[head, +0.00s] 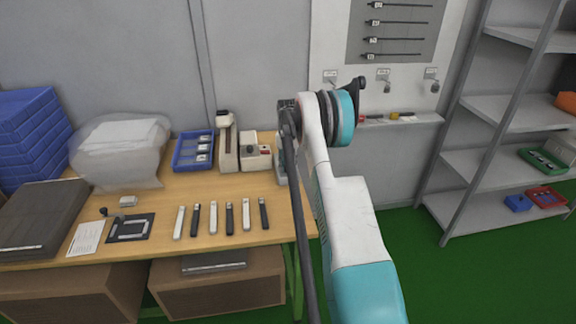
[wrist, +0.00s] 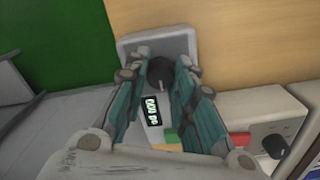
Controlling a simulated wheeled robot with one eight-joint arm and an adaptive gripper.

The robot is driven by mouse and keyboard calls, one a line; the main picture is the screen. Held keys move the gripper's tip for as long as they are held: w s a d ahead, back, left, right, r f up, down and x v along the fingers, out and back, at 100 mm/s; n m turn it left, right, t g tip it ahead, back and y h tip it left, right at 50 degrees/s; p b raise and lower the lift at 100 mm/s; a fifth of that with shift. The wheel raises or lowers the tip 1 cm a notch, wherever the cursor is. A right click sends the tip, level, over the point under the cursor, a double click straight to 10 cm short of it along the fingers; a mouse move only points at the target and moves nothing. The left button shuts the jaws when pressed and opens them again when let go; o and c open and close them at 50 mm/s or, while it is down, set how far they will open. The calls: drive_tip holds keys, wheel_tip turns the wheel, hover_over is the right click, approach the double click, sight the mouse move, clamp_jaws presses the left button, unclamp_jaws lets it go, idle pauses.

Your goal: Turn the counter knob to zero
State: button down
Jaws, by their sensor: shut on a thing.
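The counter is a grey box (wrist: 128,46) on the wooden table in the wrist view. Its dark round knob (wrist: 160,74) sits between the teal-padded fingers of my gripper (wrist: 161,70), which is shut on it. A small black display (wrist: 152,109) with light digits shows beside the knob; I cannot read the digits surely. In the head view the counter (head: 281,173) shows only in part at the table's right edge, behind my arm. My gripper's fingertips are hidden there.
A white box (head: 257,158) with a red button stands just left of the counter; a dark knob (wrist: 274,146) shows in the wrist view. A tall device (head: 228,150), a blue tray (head: 194,151) and several slim bars (head: 213,219) are further left. Shelves stand at the right.

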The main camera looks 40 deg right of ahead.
sight(288, 166)
drive_tip(key=c, duration=1.3)
unclamp_jaws()
wheel_tip(288, 166, up, 12)
